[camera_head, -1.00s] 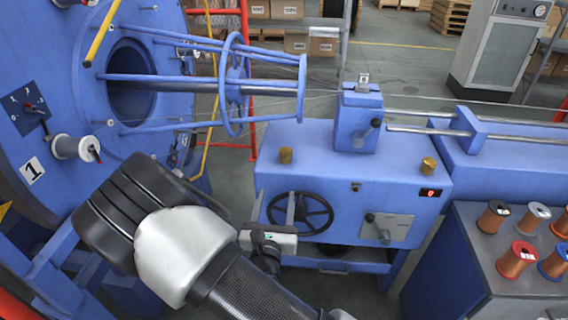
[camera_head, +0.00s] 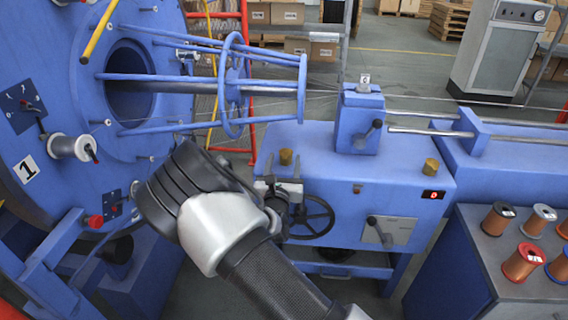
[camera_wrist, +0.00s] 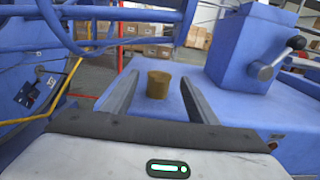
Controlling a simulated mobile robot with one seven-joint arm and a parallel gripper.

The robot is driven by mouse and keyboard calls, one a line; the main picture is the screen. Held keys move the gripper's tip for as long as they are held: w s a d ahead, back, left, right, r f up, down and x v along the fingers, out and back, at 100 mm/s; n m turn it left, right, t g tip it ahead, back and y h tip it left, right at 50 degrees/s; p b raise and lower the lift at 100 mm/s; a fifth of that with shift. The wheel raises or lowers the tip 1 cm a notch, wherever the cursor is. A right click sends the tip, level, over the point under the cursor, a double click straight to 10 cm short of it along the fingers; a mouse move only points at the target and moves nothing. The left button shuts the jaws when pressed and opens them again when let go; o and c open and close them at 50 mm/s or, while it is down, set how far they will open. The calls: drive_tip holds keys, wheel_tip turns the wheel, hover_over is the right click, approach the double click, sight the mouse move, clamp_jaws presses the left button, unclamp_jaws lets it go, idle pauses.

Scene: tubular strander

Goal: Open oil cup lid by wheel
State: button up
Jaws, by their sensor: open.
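Two brass oil cups stand on top of the blue machine cabinet. The oil cup near the black handwheel (camera_head: 312,216) is the left one (camera_head: 286,157), a short round cup that looks closed from above. It also shows in the wrist view (camera_wrist: 157,84), between and beyond my two fingers. The right oil cup (camera_head: 431,166) stands near the cabinet's right edge. My gripper (camera_head: 284,167) is by the left oil cup, and in the wrist view (camera_wrist: 157,95) its fingers are spread, with nothing held. Contact with the cup cannot be told.
Copper spools (camera_head: 497,218) stand at the right.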

sight(285, 152)
drive_tip(key=shift+c, duration=0.3)
